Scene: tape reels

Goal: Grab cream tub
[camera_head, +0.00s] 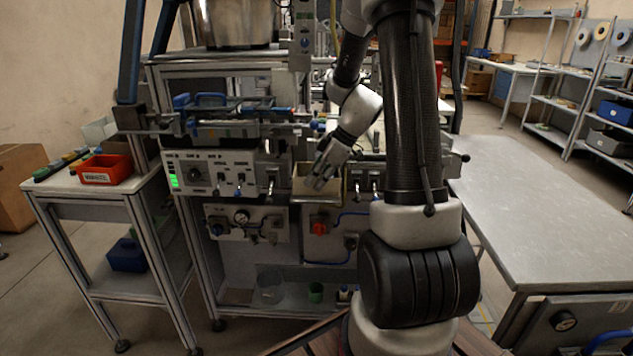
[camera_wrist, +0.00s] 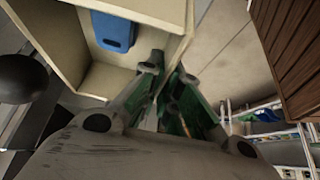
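The cream tub (camera_head: 316,186) is an open box at the front of the machine in the head view, just under my gripper (camera_head: 318,182). In the wrist view its pale cream walls (camera_wrist: 145,8) fill the upper left, with a blue thing (camera_wrist: 113,32) inside. My gripper's green-padded fingers (camera_wrist: 166,72) reach to the tub's near wall, one finger on each side of its rim. A narrow gap shows between the fingers, so they look partly open. Whether either finger touches the wall is unclear.
A control panel (camera_head: 215,175) with a green light is left of the tub. A red bin (camera_head: 104,169) stands on the left side table. A bare grey worktop (camera_head: 540,215) is on the right. My arm hides part of the machine.

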